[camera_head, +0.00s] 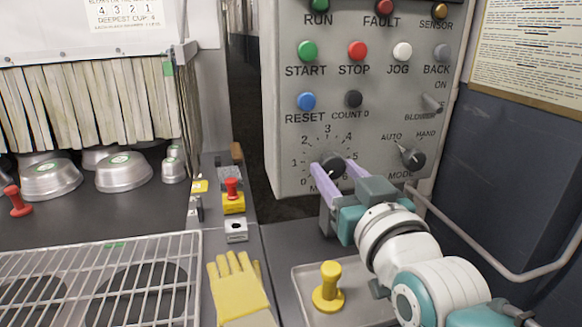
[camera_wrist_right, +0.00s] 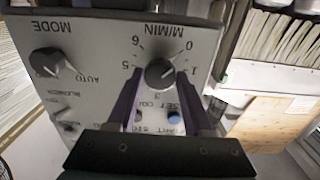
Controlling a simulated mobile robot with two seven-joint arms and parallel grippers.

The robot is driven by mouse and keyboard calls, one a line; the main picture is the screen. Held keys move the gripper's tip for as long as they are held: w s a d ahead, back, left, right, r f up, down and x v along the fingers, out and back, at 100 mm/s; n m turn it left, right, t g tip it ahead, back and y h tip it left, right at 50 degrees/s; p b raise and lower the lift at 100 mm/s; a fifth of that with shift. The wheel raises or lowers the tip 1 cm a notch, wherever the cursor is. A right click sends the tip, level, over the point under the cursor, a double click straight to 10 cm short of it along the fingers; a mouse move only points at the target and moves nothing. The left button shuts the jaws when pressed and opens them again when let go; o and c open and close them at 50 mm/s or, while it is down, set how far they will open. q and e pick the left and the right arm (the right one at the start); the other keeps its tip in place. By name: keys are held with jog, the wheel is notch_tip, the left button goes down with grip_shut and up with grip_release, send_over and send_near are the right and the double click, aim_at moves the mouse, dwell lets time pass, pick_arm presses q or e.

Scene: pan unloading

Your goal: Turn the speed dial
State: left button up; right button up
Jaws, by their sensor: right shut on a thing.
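The speed dial (camera_head: 333,162) is a round black knob low on the grey control panel, with a numbered scale around it and an M/MIN label. In the wrist view the dial (camera_wrist_right: 160,73) shows between my purple fingers, upside down. My right gripper (camera_head: 331,166) is shut on the dial, one finger on each side of it. The fingers and hand hide part of the scale in the head view. I cannot tell exactly which number the dial points to. My left gripper is not in view.
The MODE knob (camera_head: 412,158) and BLOWER switch (camera_head: 432,103) sit close on the right. Push buttons fill the panel (camera_head: 284,130) above. A bent rail (camera_head: 480,252) runs at right. Below are a tray (camera_head: 305,290) with a yellow knobbed piece (camera_head: 328,288) and a yellow glove (camera_head: 237,284).

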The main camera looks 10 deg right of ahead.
grip_shut()
jog(key=shift+m, duration=0.3)
jog(key=m, duration=0.3)
jog(key=shift+m, duration=0.3)
jog(key=m, duration=0.4)
jog(key=shift+m, duration=0.3)
jog(key=m+b, duration=0.1)
jog(key=m, duration=0.3)
jog(key=shift+m, duration=0.3)
jog(key=shift+m+b, duration=0.4)
jog(key=shift+m, duration=1.8)
